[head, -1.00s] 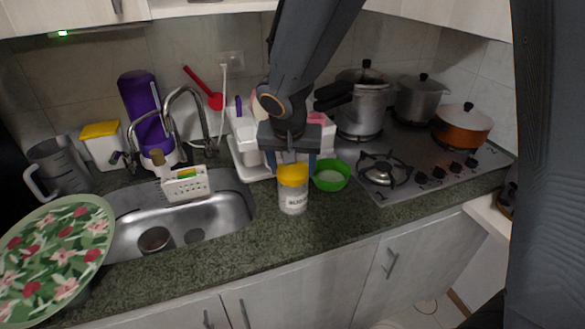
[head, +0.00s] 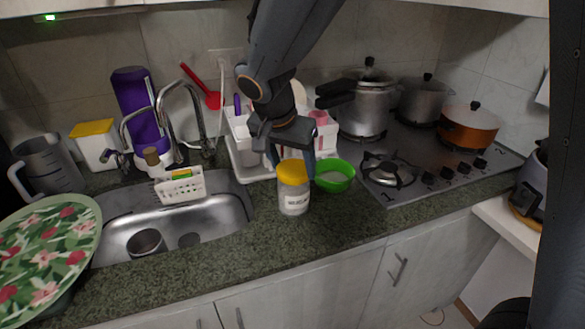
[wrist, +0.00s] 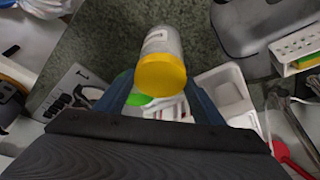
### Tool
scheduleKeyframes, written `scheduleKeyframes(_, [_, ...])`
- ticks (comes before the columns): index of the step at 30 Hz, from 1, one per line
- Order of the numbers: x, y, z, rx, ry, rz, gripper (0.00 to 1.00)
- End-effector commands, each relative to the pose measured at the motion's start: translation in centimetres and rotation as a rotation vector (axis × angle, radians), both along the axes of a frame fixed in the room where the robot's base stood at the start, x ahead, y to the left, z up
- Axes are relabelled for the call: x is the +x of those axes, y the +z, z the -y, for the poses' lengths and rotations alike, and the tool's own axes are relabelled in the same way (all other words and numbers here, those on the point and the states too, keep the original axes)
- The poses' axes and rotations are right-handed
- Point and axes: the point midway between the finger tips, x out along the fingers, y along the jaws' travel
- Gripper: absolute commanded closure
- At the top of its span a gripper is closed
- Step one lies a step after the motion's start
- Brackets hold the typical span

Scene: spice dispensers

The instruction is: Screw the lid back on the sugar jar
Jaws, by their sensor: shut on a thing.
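The sugar jar (head: 294,203), clear with a pale label, stands upright on the green counter in front of the dish rack. Its yellow lid (head: 293,174) sits on top of the jar, and no gap shows between them. My gripper (head: 291,163) reaches down from above, its two fingers on either side of the lid and shut on it. In the wrist view the yellow lid (wrist: 161,75) lies between the fingertips, with the jar body (wrist: 162,41) beyond it. How far the lid is threaded cannot be seen.
A green bowl (head: 335,176) stands close at the jar's right. The white dish rack (head: 246,160) is behind, the sink (head: 218,217) at left, the stove (head: 420,175) with pots at right. The counter in front of the jar is clear.

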Motion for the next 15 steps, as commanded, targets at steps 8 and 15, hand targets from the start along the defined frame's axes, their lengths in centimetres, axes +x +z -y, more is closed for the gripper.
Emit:
scheduleKeyframes(8, [0.05,-0.09,-0.06,0.001,-0.069,-0.001,0.69])
scheduleKeyframes(15, [0.08,-0.14,-0.08,0.001,-0.168,-0.001,0.69])
